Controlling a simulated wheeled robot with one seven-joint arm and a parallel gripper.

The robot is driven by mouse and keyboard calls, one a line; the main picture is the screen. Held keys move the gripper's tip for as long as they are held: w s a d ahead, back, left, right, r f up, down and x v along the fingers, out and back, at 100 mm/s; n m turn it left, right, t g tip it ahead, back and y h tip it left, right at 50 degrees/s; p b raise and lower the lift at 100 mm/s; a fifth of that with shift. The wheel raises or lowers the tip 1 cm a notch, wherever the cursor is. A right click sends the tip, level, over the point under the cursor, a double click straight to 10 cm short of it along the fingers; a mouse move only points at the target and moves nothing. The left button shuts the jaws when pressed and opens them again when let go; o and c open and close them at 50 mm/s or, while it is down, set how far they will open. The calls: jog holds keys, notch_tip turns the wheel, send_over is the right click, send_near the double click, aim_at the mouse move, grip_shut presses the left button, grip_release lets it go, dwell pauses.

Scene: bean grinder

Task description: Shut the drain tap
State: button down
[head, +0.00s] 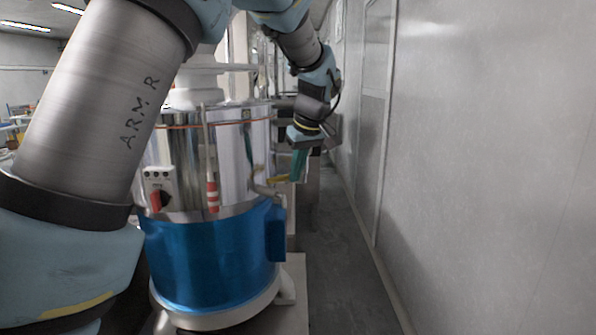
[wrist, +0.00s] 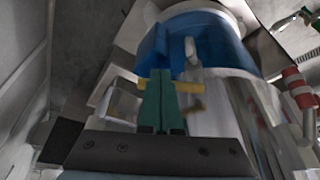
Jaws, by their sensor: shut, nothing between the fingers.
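The bean grinder has a polished steel drum (head: 235,150) above a blue base (head: 215,255). The drain tap's yellow lever (head: 277,180) shows at the drum's right side. In the wrist view the yellow lever (wrist: 189,87) lies crosswise behind my fingers, showing on both sides of them. My gripper (head: 298,166) has green fingers, shut and empty, pointing down beside the tap. They also show in the wrist view (wrist: 160,82), overlapping the lever; I cannot tell if they touch it. My fingers hide the lever's middle.
A control box with a red-and-black knob (head: 160,190) and a red-and-white striped handle (head: 212,196) sit on the grinder's front. A grey wall (head: 480,160) runs along the right. A strip of clear floor (head: 345,255) lies between the grinder and the wall.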

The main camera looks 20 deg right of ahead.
jog(key=w+n, duration=0.1)
jog(key=n+y, duration=0.1)
jog(key=w+n+p, duration=0.1)
jog(key=shift+w+d+n, duration=0.25)
jog(key=shift+w+n, duration=0.1)
jog(key=shift+n, duration=0.05)
